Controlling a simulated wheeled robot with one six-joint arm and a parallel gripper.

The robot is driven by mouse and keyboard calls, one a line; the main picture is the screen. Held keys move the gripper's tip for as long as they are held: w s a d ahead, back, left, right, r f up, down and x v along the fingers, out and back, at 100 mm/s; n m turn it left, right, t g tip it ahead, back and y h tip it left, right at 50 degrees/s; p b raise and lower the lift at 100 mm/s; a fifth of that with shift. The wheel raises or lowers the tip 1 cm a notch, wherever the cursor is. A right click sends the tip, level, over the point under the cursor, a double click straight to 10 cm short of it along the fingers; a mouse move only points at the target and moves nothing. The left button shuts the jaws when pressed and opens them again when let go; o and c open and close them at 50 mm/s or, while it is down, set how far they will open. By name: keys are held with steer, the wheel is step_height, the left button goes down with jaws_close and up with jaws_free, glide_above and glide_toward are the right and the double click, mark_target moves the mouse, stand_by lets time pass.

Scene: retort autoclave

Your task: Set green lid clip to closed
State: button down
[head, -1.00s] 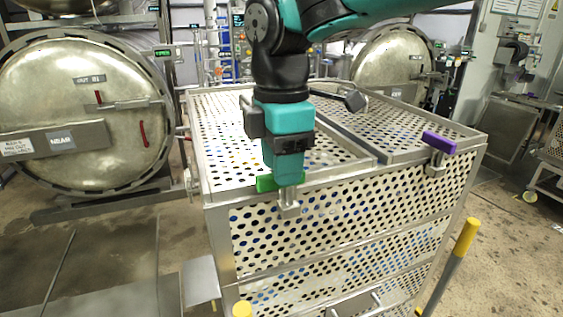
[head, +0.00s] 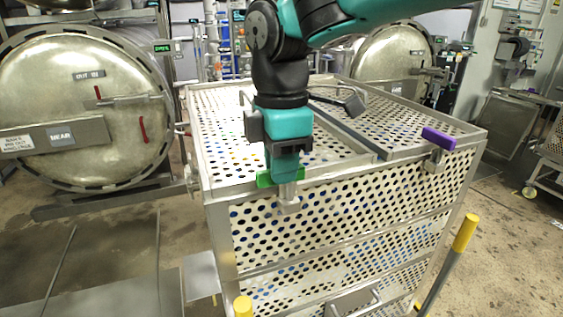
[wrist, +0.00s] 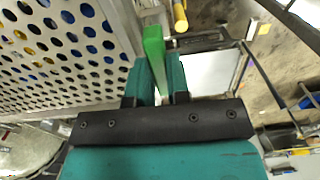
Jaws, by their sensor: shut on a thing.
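The green lid clip (head: 265,179) sits at the front top edge of the perforated metal basket (head: 222,226), toward its left corner. Its metal catch hangs below it on the basket's front face. My gripper (head: 284,180) points down at the clip from above. In the wrist view my gripper (wrist: 161,92) has its two teal fingers on either side of the green clip (wrist: 154,45), shut on it. The fingers hide part of the clip. I cannot tell from these frames whether the clip is latched.
A purple lid clip (head: 439,139) is on the same front edge, to the right. Yellow-tipped posts (head: 466,233) stand in front of the basket. A round autoclave door (head: 80,110) is at the left.

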steer(key=m, duration=0.3)
steer(key=m+p, duration=0.1)
steer(key=shift+w+m, duration=0.3)
steer(key=shift+w+d+m+p, duration=0.2)
steer(key=shift+m+p, duration=0.1)
steer(key=shift+m, duration=1.85)
steer(key=shift+w+d+m+p, duration=0.15)
steer(key=shift+w+m+p, duration=0.1)
steer(key=shift+m, duration=1.85)
steer(key=shift+w+d+m+p, duration=0.15)
steer(key=shift+m+p, duration=0.15)
steer(key=shift+m, duration=1.85)
steer(key=c, duration=1.1)
jaws_free()
